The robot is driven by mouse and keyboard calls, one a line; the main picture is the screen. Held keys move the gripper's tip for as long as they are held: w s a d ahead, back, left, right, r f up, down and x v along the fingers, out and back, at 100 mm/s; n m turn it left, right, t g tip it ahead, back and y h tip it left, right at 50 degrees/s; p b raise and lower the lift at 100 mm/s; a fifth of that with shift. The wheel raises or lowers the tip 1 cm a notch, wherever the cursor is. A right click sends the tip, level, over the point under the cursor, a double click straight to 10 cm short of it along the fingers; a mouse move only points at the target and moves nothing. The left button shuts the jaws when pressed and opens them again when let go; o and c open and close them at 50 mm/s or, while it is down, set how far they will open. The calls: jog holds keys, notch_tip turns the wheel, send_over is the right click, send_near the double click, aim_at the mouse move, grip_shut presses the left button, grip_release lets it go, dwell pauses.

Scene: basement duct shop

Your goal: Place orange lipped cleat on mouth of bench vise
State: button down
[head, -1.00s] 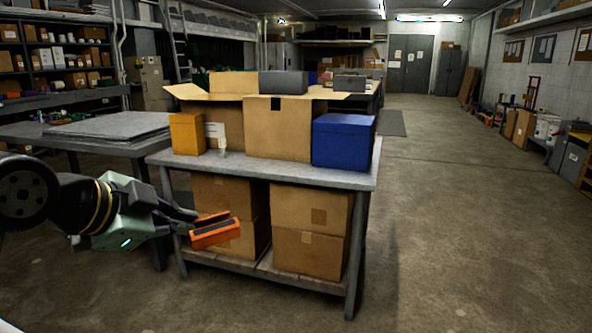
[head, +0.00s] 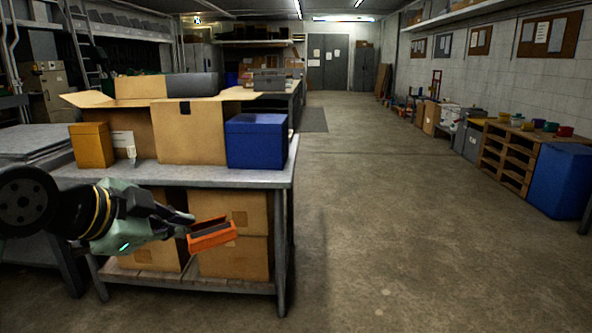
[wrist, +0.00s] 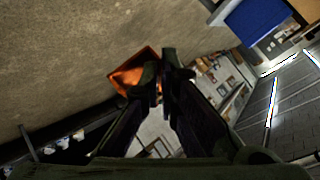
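My gripper (head: 186,224) is shut on the orange lipped cleat (head: 212,240), a short orange piece with a dark inner channel. The gripper holds it out in front of the table, below the height of its top. In the wrist view the cleat (wrist: 128,76) sits at the fingertips (wrist: 163,80), partly hidden by the dark fingers. I cannot make out a bench vise in any view.
A grey table (head: 200,176) carries cardboard boxes (head: 188,134), an orange-yellow box (head: 91,147) and a blue box (head: 256,141). More boxes fill its lower shelf. Open floor (head: 400,230) lies to the right. Wooden shelving (head: 515,160) and a blue bin (head: 560,187) line the right wall.

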jog(key=w+a+f+n+y, duration=0.1)
jog(key=a+f, duration=0.3)
jog(key=f, duration=0.4)
jog(key=w+a+f+n+y, duration=0.1)
jog(key=w+a+f, duration=0.1)
jog(key=a+f, duration=0.35)
jog(key=w+d+f+n, duration=0.1)
jog(key=d+f, duration=0.2)
jog(key=f, duration=1)
jog(key=w+d+f, duration=0.1)
jog(key=d+f, duration=0.2)
jog(key=f, duration=0.9)
jog(key=w+d+f, duration=0.1)
jog(key=d+f, duration=0.2)
jog(key=d, duration=0.4)
jog(key=w+d+f+m, duration=0.1)
jog(key=d+f, duration=0.3)
jog(key=d, duration=0.4)
jog(key=w+d+f, duration=0.1)
jog(key=d+f, duration=0.2)
jog(key=d, duration=0.4)
jog(key=shift+d+f+t+h, duration=0.25)
jog(key=shift+t+h, duration=0.05)
jog(key=shift+h, duration=0.1)
jog(key=shift+s, duration=0.1)
